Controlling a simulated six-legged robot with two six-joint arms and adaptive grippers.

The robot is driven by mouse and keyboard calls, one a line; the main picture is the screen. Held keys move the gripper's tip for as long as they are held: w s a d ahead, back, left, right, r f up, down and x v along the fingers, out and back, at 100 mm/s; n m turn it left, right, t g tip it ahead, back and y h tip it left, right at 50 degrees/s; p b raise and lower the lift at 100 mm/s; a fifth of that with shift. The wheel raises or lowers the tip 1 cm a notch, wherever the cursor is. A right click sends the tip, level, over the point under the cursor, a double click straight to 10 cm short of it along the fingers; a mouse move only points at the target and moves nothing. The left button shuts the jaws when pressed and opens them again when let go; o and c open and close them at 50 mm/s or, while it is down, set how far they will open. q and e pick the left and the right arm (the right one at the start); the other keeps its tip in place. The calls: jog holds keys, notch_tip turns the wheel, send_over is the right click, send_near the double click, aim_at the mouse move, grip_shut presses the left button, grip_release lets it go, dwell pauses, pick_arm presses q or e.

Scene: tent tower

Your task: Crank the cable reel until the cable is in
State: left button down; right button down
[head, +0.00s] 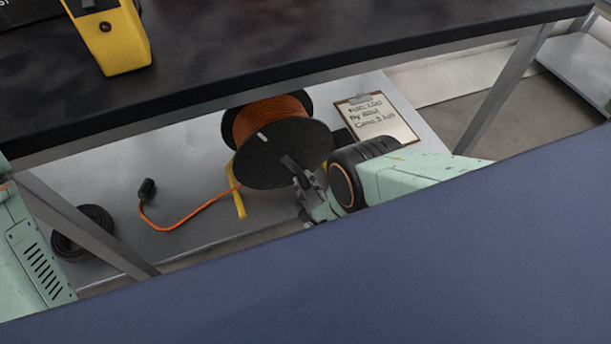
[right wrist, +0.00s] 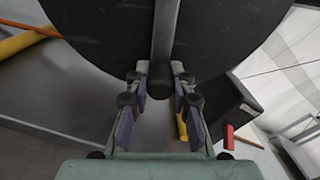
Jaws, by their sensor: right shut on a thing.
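The cable reel (head: 283,151) stands on the lower shelf, with black round flanges and orange cable (head: 268,117) wound on its drum. Its yellow stand (head: 238,192) shows below it. A short length of orange cable (head: 185,222) lies loose on the shelf to the left, ending in a black plug (head: 148,188). My right gripper (head: 303,183) is at the front flange, shut on the crank handle. In the right wrist view the crank arm (right wrist: 166,35) runs down the black flange to the handle (right wrist: 185,100) between the fingers. My left gripper is not in view; part of my left arm shows at the left edge.
A dark tabletop (head: 330,45) lies above the shelf, with a yellow device (head: 118,45) on it. A clipboard (head: 378,122) lies right of the reel. A black coil (head: 82,232) lies at the shelf's left. Metal legs (head: 505,92) flank the opening. A blue surface (head: 400,270) fills the foreground.

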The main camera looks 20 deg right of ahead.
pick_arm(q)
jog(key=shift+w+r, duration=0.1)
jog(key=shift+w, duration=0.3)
pick_arm(e)
jog(key=shift+w+a, duration=0.1)
jog(key=shift+a, duration=0.05)
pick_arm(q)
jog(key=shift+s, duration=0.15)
pick_arm(e)
jog(key=c, duration=1.1)
grip_release()
jog(key=shift+c, duration=0.2)
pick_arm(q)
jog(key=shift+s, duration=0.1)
